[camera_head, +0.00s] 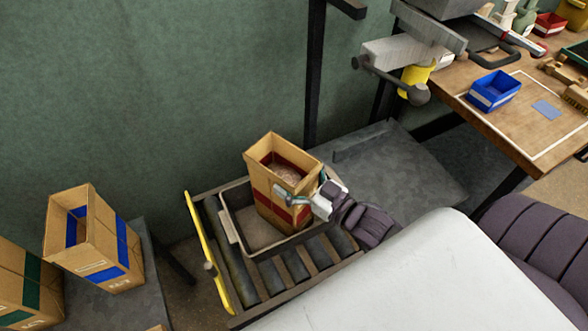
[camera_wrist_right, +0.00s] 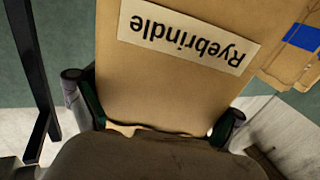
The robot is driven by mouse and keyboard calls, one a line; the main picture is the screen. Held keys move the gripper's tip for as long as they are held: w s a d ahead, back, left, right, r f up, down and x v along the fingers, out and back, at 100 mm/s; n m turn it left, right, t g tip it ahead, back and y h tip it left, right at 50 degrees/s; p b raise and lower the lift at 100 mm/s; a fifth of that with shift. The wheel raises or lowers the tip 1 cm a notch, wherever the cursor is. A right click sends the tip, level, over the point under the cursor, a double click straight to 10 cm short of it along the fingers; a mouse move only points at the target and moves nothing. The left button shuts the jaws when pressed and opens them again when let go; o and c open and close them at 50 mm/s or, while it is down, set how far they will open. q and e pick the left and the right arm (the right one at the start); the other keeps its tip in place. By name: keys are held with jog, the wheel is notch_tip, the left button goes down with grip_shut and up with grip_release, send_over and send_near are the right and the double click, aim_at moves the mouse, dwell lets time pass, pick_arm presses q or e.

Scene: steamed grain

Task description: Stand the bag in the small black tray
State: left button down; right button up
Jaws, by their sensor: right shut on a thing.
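The bag (camera_head: 264,193), brown paper with a red band and an open top showing grain, stands about upright within the outline of the small black tray (camera_head: 250,232). I cannot tell whether its base touches the tray floor. My right gripper (camera_head: 305,202) is shut on the bag's right side. In the right wrist view, the fingers (camera_wrist_right: 155,126) sit either side of the bag (camera_wrist_right: 170,85), whose label reads "Ryebrindle" upside down. The lower right part of the bag is partly hidden by the gripper. My left gripper is not in view.
The tray rests on a roller conveyor (camera_head: 272,277) with a yellow side rail (camera_head: 208,252). Bags with blue (camera_head: 98,243) and green (camera_head: 28,285) bands stand at the left. A dark post (camera_head: 314,80) rises behind. A wooden bench (camera_head: 520,128) holding a blue bin (camera_head: 494,91) is at the right.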

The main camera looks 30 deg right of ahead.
jog(key=shift+r, duration=0.35)
jog(key=o, duration=1.5)
jog(key=shift+f, duration=0.4)
jog(key=shift+c, duration=0.2)
jog(key=shift+s, duration=0.15)
jog(key=shift+r, duration=0.1)
jog(key=v, duration=1.2)
jog(key=shift+b, duration=0.4)
